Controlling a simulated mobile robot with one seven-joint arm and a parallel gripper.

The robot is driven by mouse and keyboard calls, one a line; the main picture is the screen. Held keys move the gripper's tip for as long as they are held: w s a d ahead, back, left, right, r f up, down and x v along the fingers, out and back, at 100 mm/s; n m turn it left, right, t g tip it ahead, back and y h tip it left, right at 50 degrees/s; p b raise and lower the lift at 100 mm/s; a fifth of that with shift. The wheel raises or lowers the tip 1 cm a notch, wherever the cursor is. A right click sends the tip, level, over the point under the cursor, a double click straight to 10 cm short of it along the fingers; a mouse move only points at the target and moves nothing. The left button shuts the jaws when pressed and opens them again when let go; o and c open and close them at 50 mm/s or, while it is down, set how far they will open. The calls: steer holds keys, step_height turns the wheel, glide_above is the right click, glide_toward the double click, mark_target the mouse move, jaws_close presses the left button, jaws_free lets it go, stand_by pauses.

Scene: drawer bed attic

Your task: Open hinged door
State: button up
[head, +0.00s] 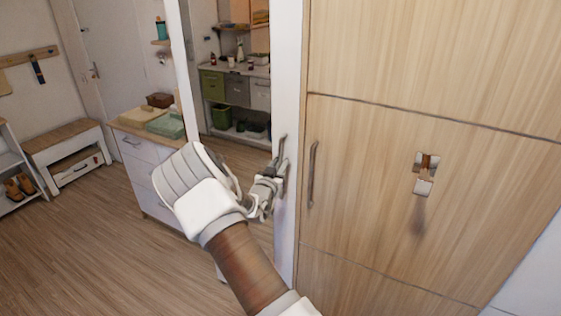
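A pale wooden hinged door panel (400,210) fills the right of the head view, with dark seams above and below it. Its slim vertical metal handle (312,174) is near the panel's left edge. My gripper (281,168) is just left of the handle in the picture, in front of the white frame strip, and appears apart from the handle. The fingers are small and seen at a steep angle, so their opening is unclear. Nothing is seen held. The door panel looks flush with the panels around it.
A small metal and wood hook (426,172) sticks out from the door panel. A white drawer cabinet (155,178) with folded cloths stands left of my arm. A mirror (236,70) is behind. A bench (70,140) stands far left. The wooden floor (90,240) at lower left is clear.

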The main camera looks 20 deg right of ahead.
steer(key=shift+w+d, duration=0.3)
steer(key=shift+w, duration=0.05)
jaws_close()
stand_by(1.3)
